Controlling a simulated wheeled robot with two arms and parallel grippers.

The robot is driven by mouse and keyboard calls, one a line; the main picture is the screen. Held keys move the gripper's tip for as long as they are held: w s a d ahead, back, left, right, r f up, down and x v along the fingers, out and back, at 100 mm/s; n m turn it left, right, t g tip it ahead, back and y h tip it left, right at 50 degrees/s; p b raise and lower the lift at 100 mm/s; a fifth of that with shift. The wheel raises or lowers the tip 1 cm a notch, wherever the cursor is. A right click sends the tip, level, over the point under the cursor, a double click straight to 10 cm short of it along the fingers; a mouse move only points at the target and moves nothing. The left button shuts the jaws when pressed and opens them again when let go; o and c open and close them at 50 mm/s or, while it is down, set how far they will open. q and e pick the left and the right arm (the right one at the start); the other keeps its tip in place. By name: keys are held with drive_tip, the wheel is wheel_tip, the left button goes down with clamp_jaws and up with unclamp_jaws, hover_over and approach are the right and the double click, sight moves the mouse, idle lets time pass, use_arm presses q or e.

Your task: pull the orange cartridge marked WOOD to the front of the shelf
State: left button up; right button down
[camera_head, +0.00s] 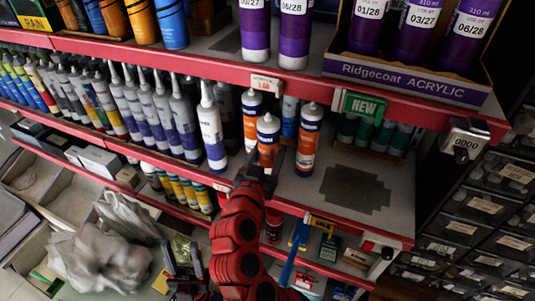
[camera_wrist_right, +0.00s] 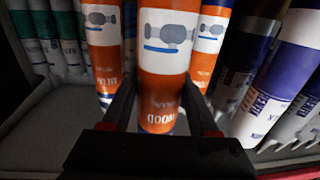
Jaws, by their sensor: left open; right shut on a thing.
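The orange-and-white cartridge marked WOOD (camera_head: 268,127) stands upright on the middle shelf; it fills the centre of the right wrist view (camera_wrist_right: 165,75), its lettering upside down. My left gripper (camera_head: 181,252) is open and empty, low in front of the shelves.
White-and-purple cartridges (camera_head: 211,130) stand in a row to the left. Green tubes (camera_head: 380,135) stand at the back right. Bare shelf with a dark patch (camera_head: 355,188) lies right of the orange cartridges.

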idle(0.3)
drive_tip(key=shift+c, duration=0.3)
unclamp_jaws()
drive_tip(key=b+v, duration=0.4)
drive_tip(key=v, duration=1.3)
drive_tip(key=shift+s, duration=0.15)
drive_tip(key=shift+d, duration=0.1)
